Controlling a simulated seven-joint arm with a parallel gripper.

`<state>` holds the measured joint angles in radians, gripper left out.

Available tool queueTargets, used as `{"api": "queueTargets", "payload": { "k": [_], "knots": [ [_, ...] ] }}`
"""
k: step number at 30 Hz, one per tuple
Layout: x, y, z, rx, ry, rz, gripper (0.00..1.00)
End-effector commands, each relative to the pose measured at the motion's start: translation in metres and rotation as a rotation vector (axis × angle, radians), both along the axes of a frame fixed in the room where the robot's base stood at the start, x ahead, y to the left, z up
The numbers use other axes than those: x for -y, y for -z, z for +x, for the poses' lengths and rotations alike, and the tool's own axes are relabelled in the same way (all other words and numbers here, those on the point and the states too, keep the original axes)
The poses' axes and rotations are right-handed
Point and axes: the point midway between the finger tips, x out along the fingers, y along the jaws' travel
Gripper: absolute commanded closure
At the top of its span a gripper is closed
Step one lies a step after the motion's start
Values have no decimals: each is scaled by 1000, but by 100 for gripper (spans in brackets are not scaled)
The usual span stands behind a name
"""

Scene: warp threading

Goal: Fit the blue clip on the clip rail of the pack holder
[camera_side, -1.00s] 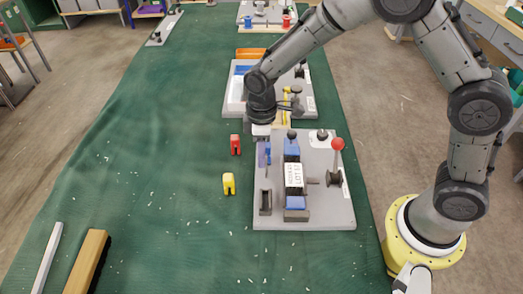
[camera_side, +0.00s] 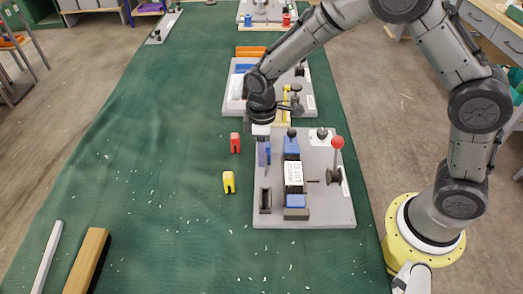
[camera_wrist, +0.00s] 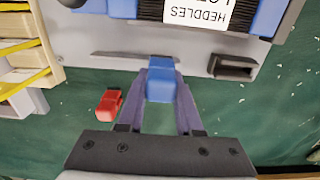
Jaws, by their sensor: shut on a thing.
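The blue clip (camera_wrist: 160,82) is gripped between the two purple fingers of my gripper (camera_wrist: 161,88) in the wrist view. In the side view my gripper (camera_side: 264,154) points down at the left edge of the pack holder (camera_side: 325,212), a grey plate. The clip is mostly hidden by the fingers there. A thin dark strip, which looks like the clip rail (camera_wrist: 112,54), runs along the plate edge beside the clip in the wrist view. The clip's top end overlaps it in the picture. I cannot tell whether they touch or whether the clip is seated.
A blue pack with a white label (camera_side: 294,178) stands on the plate. A dark open box (camera_wrist: 235,67) sits along the edge. A red-knobbed lever (camera_side: 337,143) is at right. A red clip (camera_side: 235,144) and yellow clip (camera_side: 228,183) stand on the green cloth, clear farther left.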

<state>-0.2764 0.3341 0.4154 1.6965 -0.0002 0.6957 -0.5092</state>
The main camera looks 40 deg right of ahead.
Motion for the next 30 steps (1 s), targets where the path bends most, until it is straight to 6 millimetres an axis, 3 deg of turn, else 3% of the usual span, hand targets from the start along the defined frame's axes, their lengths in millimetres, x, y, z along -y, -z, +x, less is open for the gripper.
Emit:
{"api": "queueTargets", "payload": {
  "k": [30],
  "knots": [
    [0, 13, 0, -1, 0, 0, 100]
  ]
}}
